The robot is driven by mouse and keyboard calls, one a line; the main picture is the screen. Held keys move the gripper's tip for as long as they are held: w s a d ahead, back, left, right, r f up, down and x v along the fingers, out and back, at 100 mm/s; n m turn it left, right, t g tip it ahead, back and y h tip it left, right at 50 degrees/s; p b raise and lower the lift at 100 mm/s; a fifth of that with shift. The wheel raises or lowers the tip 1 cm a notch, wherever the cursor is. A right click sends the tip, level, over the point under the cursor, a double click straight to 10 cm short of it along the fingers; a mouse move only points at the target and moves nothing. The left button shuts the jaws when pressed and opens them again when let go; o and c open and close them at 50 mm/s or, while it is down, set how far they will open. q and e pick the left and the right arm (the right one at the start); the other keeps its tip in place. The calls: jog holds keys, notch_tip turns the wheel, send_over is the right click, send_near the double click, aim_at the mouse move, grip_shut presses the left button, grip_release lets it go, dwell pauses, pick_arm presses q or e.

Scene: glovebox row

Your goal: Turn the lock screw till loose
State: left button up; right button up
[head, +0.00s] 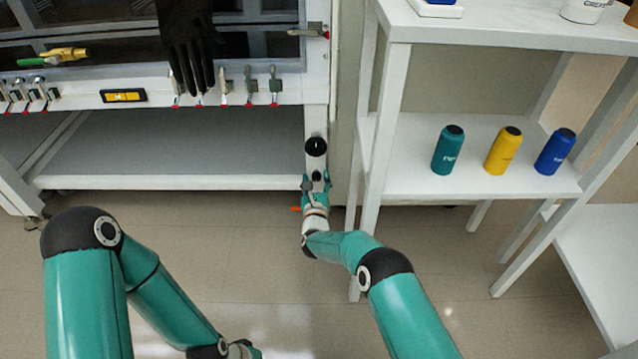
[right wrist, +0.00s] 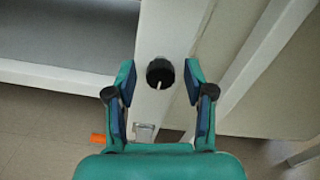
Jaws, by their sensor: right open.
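The lock screw is a small black knob (right wrist: 160,72) with a white line, on the white upright post of the glovebox stand. My right gripper (right wrist: 160,76) is open, with one fingertip on each side of the knob and a gap on both sides. In the head view my right gripper (head: 316,181) is at the post. How deep the knob sits between the fingers is hard to tell. My left arm is folded at the lower left, its gripper out of the frame.
A white shelf (head: 400,185) with teal, yellow and blue bottles stands close on the right. A black glove (head: 190,50) hangs at the glovebox. The floor in front is clear.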

jog(key=shift+w, duration=0.2)
jog(key=c, duration=1)
jog(key=shift+d, duration=0.45)
grip_shut()
jog(key=shift+a, duration=0.35)
